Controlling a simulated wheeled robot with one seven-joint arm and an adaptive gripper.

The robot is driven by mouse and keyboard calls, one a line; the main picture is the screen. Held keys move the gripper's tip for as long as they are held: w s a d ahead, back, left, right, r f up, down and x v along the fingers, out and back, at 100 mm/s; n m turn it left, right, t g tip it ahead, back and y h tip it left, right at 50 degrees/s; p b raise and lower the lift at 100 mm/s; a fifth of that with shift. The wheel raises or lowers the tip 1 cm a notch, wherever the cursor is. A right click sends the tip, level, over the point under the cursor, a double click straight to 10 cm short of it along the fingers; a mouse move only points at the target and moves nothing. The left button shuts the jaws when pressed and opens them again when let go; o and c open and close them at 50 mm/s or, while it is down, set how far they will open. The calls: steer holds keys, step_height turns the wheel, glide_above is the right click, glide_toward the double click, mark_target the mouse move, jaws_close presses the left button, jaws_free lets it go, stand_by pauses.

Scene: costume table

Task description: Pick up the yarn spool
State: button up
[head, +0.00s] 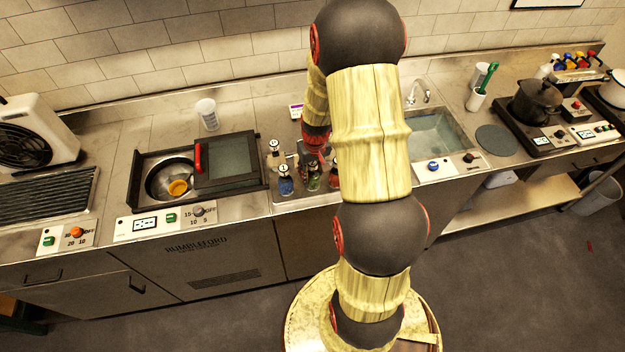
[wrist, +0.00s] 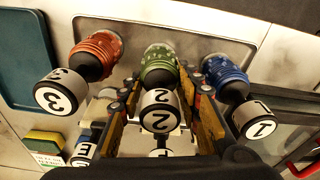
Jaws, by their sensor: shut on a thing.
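A green ribbed piece (wrist: 160,66) with a black neck and a white end marked 2 lies between the fingers of my gripper (wrist: 158,92) in the wrist view. My gripper is shut on it. In the head view the green piece (head: 314,184) stands at the counter's front, partly hidden by my gripper and arm. I cannot tell for sure that it is a yarn spool. A similar blue piece marked 1 (wrist: 226,74) is on one side, and an orange-red one marked 3 (wrist: 97,54) on the other. The blue one also shows in the head view (head: 286,187).
The three pieces stand on a grey tray (wrist: 210,42). A dark-framed unit with a metal bowl (head: 165,180) is left of them. A sink (head: 437,135) is on the right, with a dark pot (head: 537,100) beyond. A clear cup (head: 207,114) stands behind.

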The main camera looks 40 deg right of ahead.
jaws_close()
steer(key=shift+r, duration=0.1)
